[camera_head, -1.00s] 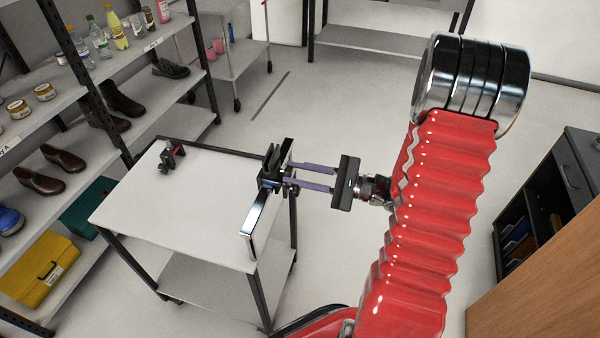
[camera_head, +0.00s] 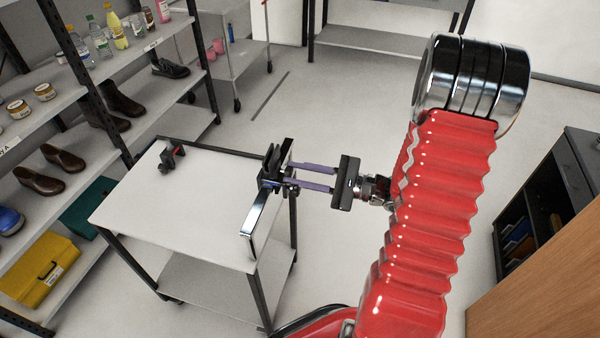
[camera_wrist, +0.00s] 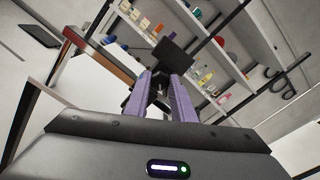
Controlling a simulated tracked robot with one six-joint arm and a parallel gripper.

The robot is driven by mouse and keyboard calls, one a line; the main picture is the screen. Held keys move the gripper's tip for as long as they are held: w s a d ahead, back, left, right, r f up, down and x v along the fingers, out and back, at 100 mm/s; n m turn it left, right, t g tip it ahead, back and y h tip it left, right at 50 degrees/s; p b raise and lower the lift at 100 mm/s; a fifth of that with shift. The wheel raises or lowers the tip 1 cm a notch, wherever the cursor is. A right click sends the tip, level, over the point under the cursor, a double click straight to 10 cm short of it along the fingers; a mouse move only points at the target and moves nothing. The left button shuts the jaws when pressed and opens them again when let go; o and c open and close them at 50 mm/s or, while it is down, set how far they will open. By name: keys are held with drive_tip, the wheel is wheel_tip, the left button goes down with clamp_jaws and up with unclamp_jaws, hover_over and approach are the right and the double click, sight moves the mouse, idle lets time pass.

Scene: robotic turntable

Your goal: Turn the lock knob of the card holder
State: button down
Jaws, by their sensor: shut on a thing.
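The card holder (camera_head: 267,181) appears to be the black fixture at the right edge of the white table, with a shiny metal bar (camera_head: 262,215) running toward the table's front. My gripper (camera_head: 290,174) reaches in from the right with two purple fingers, held level. Its fingertips are closed on a small part at the fixture's right side, apparently the lock knob. In the wrist view, my gripper (camera_wrist: 160,82) has its fingertips against the black holder (camera_wrist: 172,54). The knob is mostly hidden between the fingers, so its angle cannot be told.
The white table (camera_head: 190,215) is mostly bare; a small black and red fixture (camera_head: 171,157) stands at its back left. Shelves (camera_head: 95,85) with shoes, bottles and boxes stand at the left. A dark cabinet (camera_head: 540,205) is at the right. Open floor lies behind the table.

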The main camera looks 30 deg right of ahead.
drive_tip(key=c, duration=1.5)
unclamp_jaws()
drive_tip(key=v, duration=1.3)
drive_tip(key=shift+s+d, duration=0.3)
